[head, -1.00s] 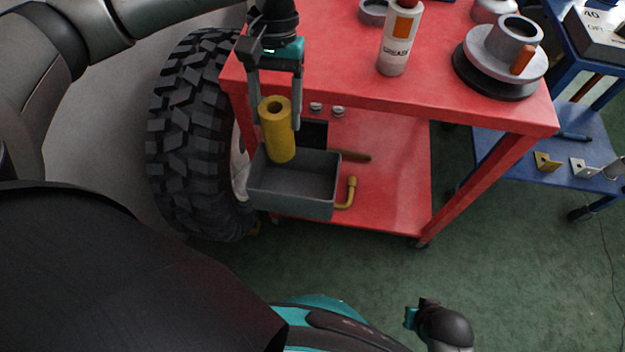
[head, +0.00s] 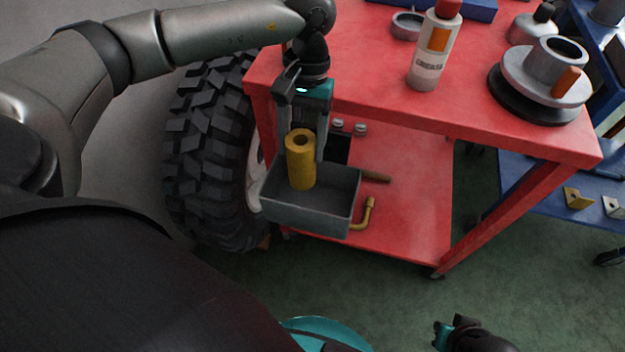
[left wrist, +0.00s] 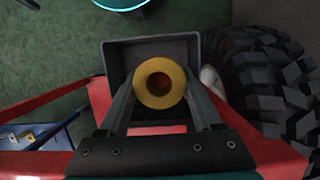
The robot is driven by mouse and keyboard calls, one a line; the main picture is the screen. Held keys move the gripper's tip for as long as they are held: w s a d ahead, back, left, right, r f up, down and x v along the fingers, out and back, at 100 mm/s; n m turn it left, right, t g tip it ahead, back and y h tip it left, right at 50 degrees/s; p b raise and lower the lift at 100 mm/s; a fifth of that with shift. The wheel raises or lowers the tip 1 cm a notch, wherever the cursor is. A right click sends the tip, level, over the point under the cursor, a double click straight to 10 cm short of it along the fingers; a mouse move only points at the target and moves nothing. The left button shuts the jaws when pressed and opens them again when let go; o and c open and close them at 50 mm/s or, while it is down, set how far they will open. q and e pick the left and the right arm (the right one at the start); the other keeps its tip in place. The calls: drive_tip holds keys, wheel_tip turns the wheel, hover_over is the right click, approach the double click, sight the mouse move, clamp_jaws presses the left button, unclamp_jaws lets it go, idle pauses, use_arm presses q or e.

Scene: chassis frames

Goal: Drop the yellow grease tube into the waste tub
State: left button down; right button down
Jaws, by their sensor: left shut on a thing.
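The yellow grease tube (head: 301,165) is an upright yellow cylinder with a hole in its top. My left gripper (head: 303,150) points down with its two fingers on either side of the tube and is shut on it. The waste tub (head: 307,213) is a grey open box at the near left of the red cart. The tube's lower end overlaps the tub's opening in the head view. In the left wrist view the tube (left wrist: 160,84) sits between the fingers, in front of the tub (left wrist: 118,60). My right gripper (head: 441,335) is low at the bottom edge; its fingers are unclear.
The red cart (head: 480,135) carries a white grease bottle (head: 434,52) and a flanged hub (head: 545,68) on top. A brass elbow pipe (head: 367,213) is beside the tub. A large tyre (head: 205,160) stands left. Green floor is open in front.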

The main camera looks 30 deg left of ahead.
drive_tip(key=shift+r, duration=0.1)
use_arm(q)
unclamp_jaws()
idle(0.3)
drive_tip(key=shift+r, duration=0.15)
drive_tip(key=d+p+v, duration=0.1)
drive_tip(key=p+v, duration=0.3)
drive_tip(key=v, duration=1.1)
drive_tip(key=shift+a+p, duration=0.35)
drive_tip(key=shift+a, duration=0.1)
use_arm(e)
drive_tip(key=s+d+f+g, duration=0.1)
drive_tip(key=s+f, duration=0.3)
drive_tip(key=f, duration=0.5)
drive_tip(key=shift+d, duration=0.2)
use_arm(q)
drive_tip(key=shift+s, duration=0.1)
use_arm(e)
drive_tip(key=shift+s+f, duration=0.1)
